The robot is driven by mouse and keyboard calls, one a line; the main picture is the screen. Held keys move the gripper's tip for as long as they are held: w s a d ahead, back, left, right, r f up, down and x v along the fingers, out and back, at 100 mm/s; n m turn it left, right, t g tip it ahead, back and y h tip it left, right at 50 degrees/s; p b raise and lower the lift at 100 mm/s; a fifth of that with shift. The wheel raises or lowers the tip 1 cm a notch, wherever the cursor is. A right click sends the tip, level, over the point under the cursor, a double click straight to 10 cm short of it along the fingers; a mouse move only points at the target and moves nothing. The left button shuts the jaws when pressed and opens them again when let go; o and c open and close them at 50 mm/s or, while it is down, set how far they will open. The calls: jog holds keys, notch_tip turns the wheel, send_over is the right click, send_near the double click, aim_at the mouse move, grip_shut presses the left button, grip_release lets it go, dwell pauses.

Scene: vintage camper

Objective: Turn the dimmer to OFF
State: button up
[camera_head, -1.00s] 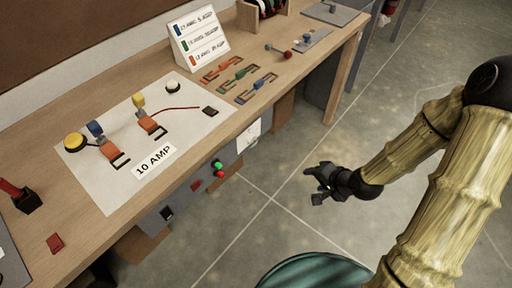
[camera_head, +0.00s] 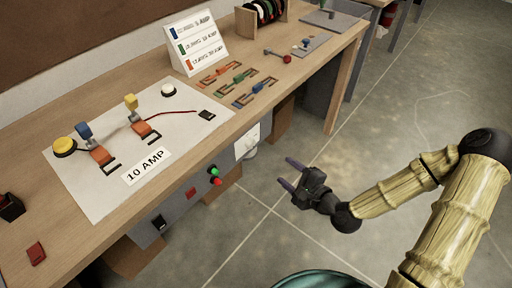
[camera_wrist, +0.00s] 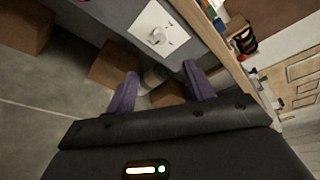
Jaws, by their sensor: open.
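The dimmer (camera_head: 247,141) is a white plate on the grey front face of the workbench, below the tabletop edge. In the wrist view, its pale round knob (camera_wrist: 157,36) sits on the plate, with small dark marks beside it that are too small to read. The knob's setting cannot be told. My gripper (camera_head: 288,173) is open and empty, in front of the bench, to the right of and below the dimmer. In the wrist view, its purple fingers (camera_wrist: 161,73) point toward the plate, apart from it.
Red and green buttons (camera_head: 214,175) and a black switch (camera_head: 159,222) are on the same front panel. The wooden tabletop (camera_head: 130,60) juts above, carrying a white mat (camera_head: 90,200) with wired parts. Brown boxes (camera_wrist: 115,65) stand beneath. The floor before the bench is clear.

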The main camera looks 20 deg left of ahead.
aim_at(252, 145)
jog(key=b+x, duration=0.2)
jog(key=x, duration=1.5)
jog(key=shift+a, duration=0.1)
jog(key=shift+c, duration=0.4)
jog(key=c, duration=0.9)
